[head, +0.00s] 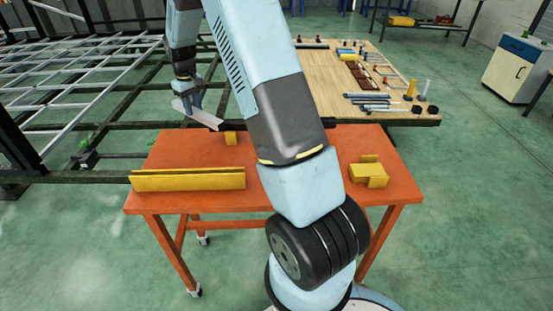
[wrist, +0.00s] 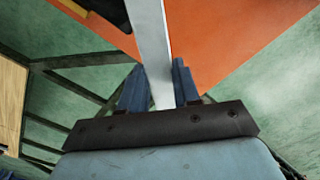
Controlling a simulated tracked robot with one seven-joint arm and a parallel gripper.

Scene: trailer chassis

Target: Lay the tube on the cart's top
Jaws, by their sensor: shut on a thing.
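The tube (head: 203,118) is a pale grey square-looking bar. My gripper (head: 187,103) is shut on it, at the back left of the cart in the head view. The tube slants down to the right there, with its right end near the cart's back edge. The cart (head: 166,153) has an orange top and legs on castors. In the wrist view the tube (wrist: 152,40) runs away from between the blue fingers of my gripper (wrist: 159,85), and the orange top (wrist: 235,35) shows beyond. I cannot tell the exact height of the tube above the top.
On the cart are a long yellow bar (head: 188,181) at the front left, a small yellow block (head: 231,138) near the back edge and a stepped yellow block (head: 370,174) at the right. Dark chassis beams (head: 125,126) lie behind left; a wooden bench (head: 335,88) stands behind.

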